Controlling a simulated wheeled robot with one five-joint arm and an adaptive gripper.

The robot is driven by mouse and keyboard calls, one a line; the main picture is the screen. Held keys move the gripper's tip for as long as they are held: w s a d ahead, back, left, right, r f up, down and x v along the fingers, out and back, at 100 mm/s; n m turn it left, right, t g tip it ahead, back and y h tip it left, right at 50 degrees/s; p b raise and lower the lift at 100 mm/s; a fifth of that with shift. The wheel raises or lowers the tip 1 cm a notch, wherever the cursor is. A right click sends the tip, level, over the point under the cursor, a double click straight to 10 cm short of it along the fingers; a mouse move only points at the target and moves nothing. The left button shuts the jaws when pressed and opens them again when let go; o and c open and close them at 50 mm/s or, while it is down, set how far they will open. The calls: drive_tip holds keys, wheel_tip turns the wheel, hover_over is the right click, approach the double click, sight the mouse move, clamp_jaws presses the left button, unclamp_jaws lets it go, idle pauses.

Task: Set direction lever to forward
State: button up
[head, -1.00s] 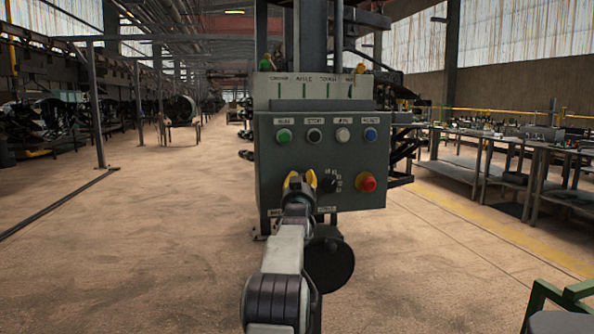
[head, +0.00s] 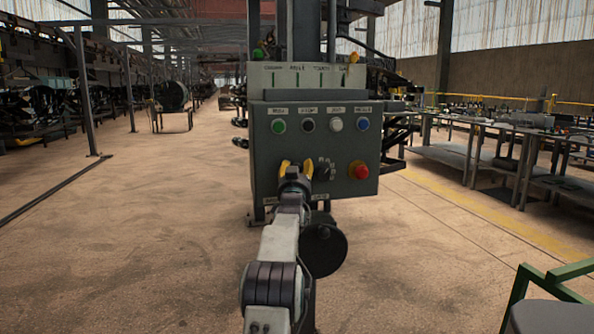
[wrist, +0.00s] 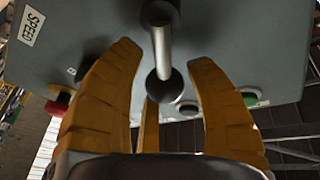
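The direction lever is a metal rod (wrist: 161,45) with a round dark knob (wrist: 164,87) at its end, seen in the wrist view on the grey panel face. My gripper (wrist: 160,85) has its yellow fingers spread on both sides of the knob, with a third finger below it. Gaps show between the knob and the side fingers. In the head view my gripper (head: 296,166) is at the lower left part of the grey-green control box (head: 345,150) and hides the lever. The lever's position marks cannot be read.
The box carries a row of buttons, green (head: 279,126) to blue (head: 363,124), a black rotary selector (head: 324,168) and a red stop button (head: 361,172). A dark round disc (head: 323,250) sits below the box. Workbenches (head: 497,150) stand right; open floor lies left.

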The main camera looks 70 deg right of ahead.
drive_tip(key=shift+o, duration=0.7)
drive_tip(key=shift+r, duration=0.1)
drive_tip(key=shift+a, duration=0.2)
drive_tip(key=shift+a, duration=0.15)
drive_tip(key=v, duration=1.1)
drive_tip(key=shift+s+a, duration=0.15)
idle(0.4)
